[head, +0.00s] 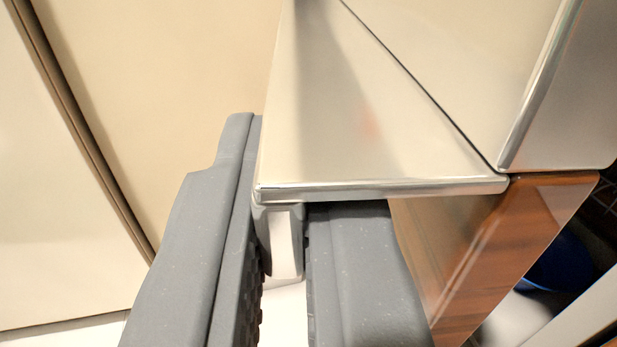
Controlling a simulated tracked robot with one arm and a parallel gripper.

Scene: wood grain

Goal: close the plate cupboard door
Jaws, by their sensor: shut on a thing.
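A glossy beige panel (370,120) with a bright metal edge fills the upper middle; it appears to be the cupboard door, though I cannot tell for sure. A pale grey, handle-like piece (286,243) sits below its lower left corner. My gripper (284,232) has its two dark grey fingers on either side of this piece and is shut on it. The right finger's tip is hidden under the panel. How far the door stands open cannot be told from this close view.
Another glossy panel (460,60) adjoins on the right across a thin dark seam. A brown wood-grain panel (505,245) stands below it. A blue object (560,263) shows partly in the dark gap at lower right. A beige surface (60,180) with a brown strip lies at left.

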